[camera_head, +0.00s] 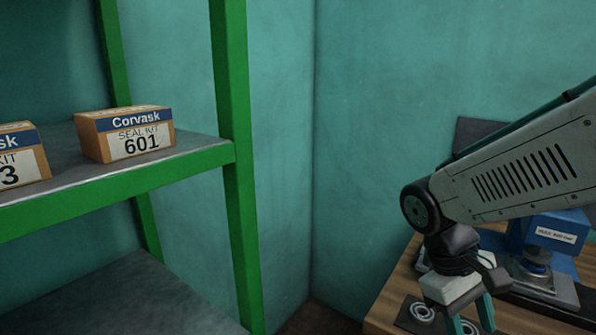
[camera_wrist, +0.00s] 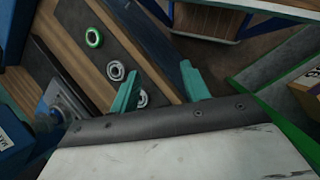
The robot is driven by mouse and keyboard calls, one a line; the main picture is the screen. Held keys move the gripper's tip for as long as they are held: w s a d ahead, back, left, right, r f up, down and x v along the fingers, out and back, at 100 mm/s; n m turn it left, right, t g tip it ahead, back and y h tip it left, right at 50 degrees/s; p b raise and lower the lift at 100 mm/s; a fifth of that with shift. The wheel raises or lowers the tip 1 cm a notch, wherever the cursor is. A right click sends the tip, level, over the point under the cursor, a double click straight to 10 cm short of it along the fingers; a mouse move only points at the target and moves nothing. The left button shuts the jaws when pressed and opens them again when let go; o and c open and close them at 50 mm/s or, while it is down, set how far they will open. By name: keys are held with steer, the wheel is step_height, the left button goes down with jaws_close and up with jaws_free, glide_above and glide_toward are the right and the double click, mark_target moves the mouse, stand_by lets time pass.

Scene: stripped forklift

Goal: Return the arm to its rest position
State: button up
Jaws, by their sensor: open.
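My arm reaches in from the right in the head view, bent down at a round joint. My gripper (camera_head: 461,312) hangs at its end above a wooden bench, its teal fingers partly cut off by the bottom edge. In the wrist view, the two teal fingers of my gripper (camera_wrist: 162,88) stand well apart with nothing held between them. Below them lie a dark mat (camera_wrist: 90,58) with a green ring (camera_wrist: 94,37) and grey rings (camera_wrist: 116,71) on it. One grey ring is partly hidden behind a finger.
A green shelf rack (camera_head: 238,170) stands at the left with a Corvask seal kit box 601 (camera_head: 127,134) and another box (camera_head: 20,158). The wooden bench (camera_head: 392,290) carries a blue machine (camera_head: 552,232) close to my arm. Open space lies between rack and bench.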

steer(key=s+r+m+t+y, duration=0.4)
steer(key=s+r+t, duration=0.1)
steer(key=s, duration=0.3)
steer(key=shift+r, duration=0.75)
steer(key=shift+s, duration=0.1)
steer(key=shift+c, duration=0.9)
steer(key=shift+d, duration=0.1)
steer(key=shift+c, duration=0.2)
